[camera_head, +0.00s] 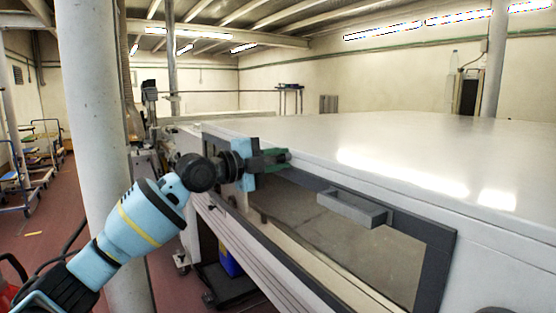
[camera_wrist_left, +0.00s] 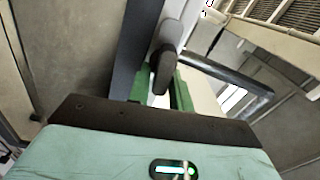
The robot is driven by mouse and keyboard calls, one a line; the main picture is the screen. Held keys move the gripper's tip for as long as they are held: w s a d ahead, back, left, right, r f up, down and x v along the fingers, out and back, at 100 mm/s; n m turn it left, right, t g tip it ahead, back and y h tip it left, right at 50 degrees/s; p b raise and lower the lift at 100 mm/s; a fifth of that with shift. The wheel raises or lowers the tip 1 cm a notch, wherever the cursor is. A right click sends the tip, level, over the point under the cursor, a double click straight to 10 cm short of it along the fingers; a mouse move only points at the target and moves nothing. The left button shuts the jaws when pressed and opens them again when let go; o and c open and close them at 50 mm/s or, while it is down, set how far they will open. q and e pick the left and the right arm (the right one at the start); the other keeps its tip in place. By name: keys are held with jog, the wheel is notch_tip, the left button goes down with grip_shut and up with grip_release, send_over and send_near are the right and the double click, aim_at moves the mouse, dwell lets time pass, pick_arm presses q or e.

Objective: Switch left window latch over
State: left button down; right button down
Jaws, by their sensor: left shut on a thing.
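The left window latch (camera_wrist_left: 166,62), a grey rounded lever with a darker end, shows in the left wrist view between the green fingers of my left gripper (camera_wrist_left: 160,88). The gripper is shut on it. In the head view my left gripper (camera_head: 280,157) is at the upper left part of the dark window frame (camera_head: 432,268), and it hides the latch there. The window has a see-through pane (camera_head: 340,245). My right gripper is not in view.
A grey box-like handle (camera_head: 355,207) sticks out from the frame's upper edge, right of my gripper. The tunnel's broad white top (camera_head: 400,145) is clear. A round white pillar (camera_head: 95,140) stands at left, close beyond my left arm.

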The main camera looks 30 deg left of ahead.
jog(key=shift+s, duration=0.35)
pick_arm(q)
jog(key=c, duration=1.4)
grip_release()
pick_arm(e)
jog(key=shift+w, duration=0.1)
